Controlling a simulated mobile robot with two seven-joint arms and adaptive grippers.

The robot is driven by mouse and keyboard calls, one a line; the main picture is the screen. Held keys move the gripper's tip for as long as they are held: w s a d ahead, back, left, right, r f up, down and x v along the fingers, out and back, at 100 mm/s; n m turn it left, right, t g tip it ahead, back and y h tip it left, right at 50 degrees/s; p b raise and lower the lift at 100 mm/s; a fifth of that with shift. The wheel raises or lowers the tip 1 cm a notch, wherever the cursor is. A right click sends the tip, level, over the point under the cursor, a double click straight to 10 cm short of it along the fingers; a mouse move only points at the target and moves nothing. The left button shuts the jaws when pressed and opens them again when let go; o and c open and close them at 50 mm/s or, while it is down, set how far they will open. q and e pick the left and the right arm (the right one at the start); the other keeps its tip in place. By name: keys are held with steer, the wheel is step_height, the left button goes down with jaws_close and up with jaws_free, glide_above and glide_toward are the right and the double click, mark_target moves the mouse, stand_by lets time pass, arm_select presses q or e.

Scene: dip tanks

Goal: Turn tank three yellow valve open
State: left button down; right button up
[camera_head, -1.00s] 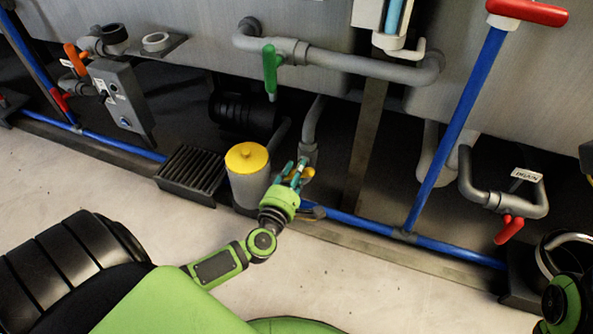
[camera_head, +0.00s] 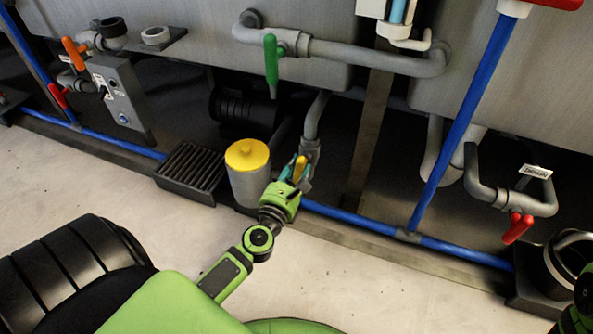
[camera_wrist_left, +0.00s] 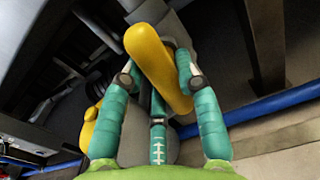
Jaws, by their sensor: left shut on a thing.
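The yellow valve handle (camera_head: 300,168) is on a grey pipe (camera_head: 313,120) low under the tanks, just right of a grey canister with a yellow lid. My left gripper (camera_head: 293,178) is at the handle and partly covers it. In the left wrist view the handle (camera_wrist_left: 158,65) slants between the teal fingers (camera_wrist_left: 156,88), which are closed around it. The handle's far end leans up and left there. The valve body is mostly hidden behind the handle and fingers. My right gripper does not show; only a green and black piece of my arm is at the lower right corner.
The yellow-lidded canister (camera_head: 247,180) stands close left of my gripper. A blue pipe (camera_head: 350,219) runs low along the floor. A green valve handle (camera_head: 271,65) is above, and a red one (camera_head: 517,228) is at the right. The pale floor (camera_head: 330,275) in front is clear.

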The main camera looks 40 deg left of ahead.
arm_select(q)
steer(key=shift+n, duration=0.9)
steer(key=c, duration=0.9)
jaws_free()
steer(key=v, duration=1.2)
steer(key=shift+d, duration=0.1)
steer(key=shift+w+r, duration=0.1)
